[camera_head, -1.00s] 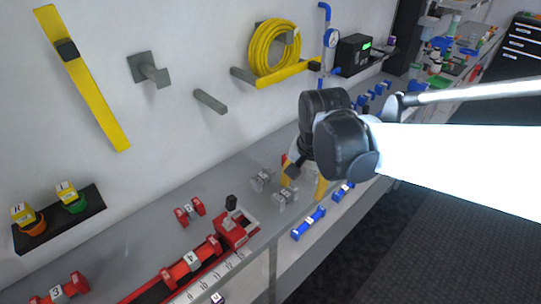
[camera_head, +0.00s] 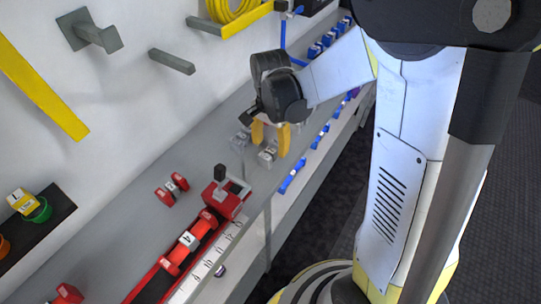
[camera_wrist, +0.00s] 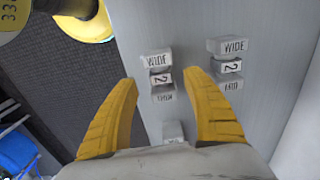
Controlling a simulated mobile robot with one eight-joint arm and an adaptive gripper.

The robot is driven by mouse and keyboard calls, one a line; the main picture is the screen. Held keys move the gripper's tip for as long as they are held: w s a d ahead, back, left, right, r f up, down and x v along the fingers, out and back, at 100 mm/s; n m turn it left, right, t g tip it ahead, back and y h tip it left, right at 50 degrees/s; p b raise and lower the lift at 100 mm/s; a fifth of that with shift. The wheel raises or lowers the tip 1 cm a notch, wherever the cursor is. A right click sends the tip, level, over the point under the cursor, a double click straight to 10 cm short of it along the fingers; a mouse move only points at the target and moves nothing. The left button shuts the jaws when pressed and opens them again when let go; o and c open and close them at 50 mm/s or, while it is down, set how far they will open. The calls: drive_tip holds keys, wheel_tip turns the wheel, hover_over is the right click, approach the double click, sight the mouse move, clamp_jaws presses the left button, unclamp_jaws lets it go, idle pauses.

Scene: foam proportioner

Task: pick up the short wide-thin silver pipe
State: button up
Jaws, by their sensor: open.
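The short silver pipe (camera_wrist: 158,60) in the wrist view reads WIDE at one end and 2 in its middle. Its other end's label, upside down, looks like THIN. It stands between and beyond the tips of my gripper (camera_wrist: 161,82), whose yellow fingers are spread and empty. In the head view the same pipe (camera_head: 267,154) lies on the grey bench near its front edge, just below my gripper (camera_head: 270,140). A similar silver pipe (camera_wrist: 229,66), marked WIDE, 2 and seemingly MID, lies to its right. It also shows in the head view (camera_head: 240,141).
Another silver piece (camera_wrist: 172,131) is partly hidden low between my fingers. Red pipes (camera_head: 172,189) and a red measuring fixture (camera_head: 226,196) sit left of the silver ones. Grey pegs (camera_head: 172,62) jut from the wall.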

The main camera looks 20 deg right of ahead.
sight(271, 150)
wheel_tip(271, 150, down, 4)
drive_tip(key=shift+w+d+r+b, duration=0.1)
drive_tip(key=shift+b, duration=0.65)
drive_tip(key=shift+r, duration=0.1)
clamp_jaws()
drive_tip(key=shift+r, duration=0.15)
wheel_tip(271, 150, up, 5)
drive_tip(key=p, duration=0.2)
drive_tip(key=shift+d+f+p, duration=0.1)
drive_tip(key=shift+f+p, duration=0.1)
drive_tip(key=shift+p, duration=0.2)
drive_tip(key=s+d+r+p, duration=0.3)
drive_tip(key=d+r+p, duration=0.2)
drive_tip(key=d+r, duration=0.2)
drive_tip(key=s+d+r+p, duration=0.3)
drive_tip(key=d+r+p, duration=0.2)
drive_tip(key=d+r, duration=0.2)
drive_tip(key=shift+s+r+p, duration=0.4)
drive_tip(key=shift+r, duration=0.25)
